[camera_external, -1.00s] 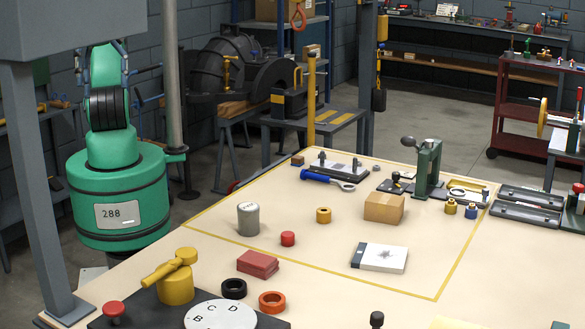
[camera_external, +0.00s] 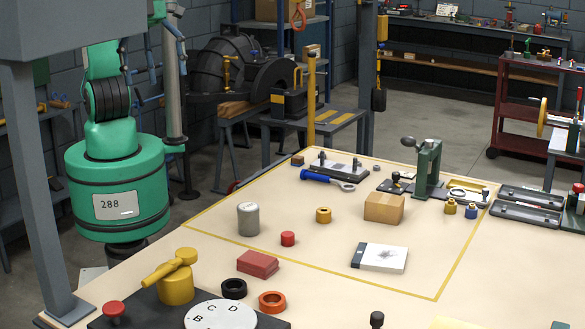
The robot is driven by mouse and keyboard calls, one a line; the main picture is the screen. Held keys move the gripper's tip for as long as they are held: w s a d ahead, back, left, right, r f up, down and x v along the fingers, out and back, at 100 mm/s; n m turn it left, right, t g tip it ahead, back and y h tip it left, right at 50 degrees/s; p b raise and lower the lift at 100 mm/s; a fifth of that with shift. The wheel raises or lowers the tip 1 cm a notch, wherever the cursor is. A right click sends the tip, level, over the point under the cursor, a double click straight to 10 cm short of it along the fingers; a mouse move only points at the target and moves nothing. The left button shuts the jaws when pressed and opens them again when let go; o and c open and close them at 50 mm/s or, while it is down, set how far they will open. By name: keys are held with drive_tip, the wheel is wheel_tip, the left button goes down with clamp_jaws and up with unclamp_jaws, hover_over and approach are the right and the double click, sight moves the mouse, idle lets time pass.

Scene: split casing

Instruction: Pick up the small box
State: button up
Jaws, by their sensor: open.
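A small brown cardboard box (camera_external: 384,208) with tape on top sits closed on the beige table (camera_external: 330,280), inside the yellow outline at the right. A flat white box (camera_external: 380,257) with a dark spine and a picture on top lies in front of it. A much smaller brown block (camera_external: 297,160) is at the table's far left corner. Nothing touches the cardboard box. My green arm stands at the left, behind the table edge; its upper part leaves the picture at the top. My gripper is not in view.
A grey cylinder (camera_external: 248,219), a red cylinder (camera_external: 288,239) and a brass ring (camera_external: 323,215) stand left of the cardboard box. A green press (camera_external: 428,170) stands behind it at right. A red block (camera_external: 257,263) lies nearer. The table between these is clear.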

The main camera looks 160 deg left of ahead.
drive_tip(key=w+a+f+g+p, duration=0.1)
drive_tip(key=w+a+p, duration=0.45)
drive_tip(key=a, duration=1.05)
drive_tip(key=m+g+h+p, duration=0.1)
drive_tip(key=m+g+p, duration=0.15)
drive_tip(key=p, duration=0.65)
hover_over(385, 199)
wheel_tip(385, 199, down, 26)
drive_tip(key=shift+s, duration=0.2)
drive_tip(key=shift+a+f, duration=0.1)
drive_tip(key=shift+f, duration=0.1)
drive_tip(key=shift+f, duration=4.15)
drive_tip(key=shift+f, duration=0.15)
drive_tip(key=shift+w+f, duration=0.1)
drive_tip(key=shift+f, duration=2.4)
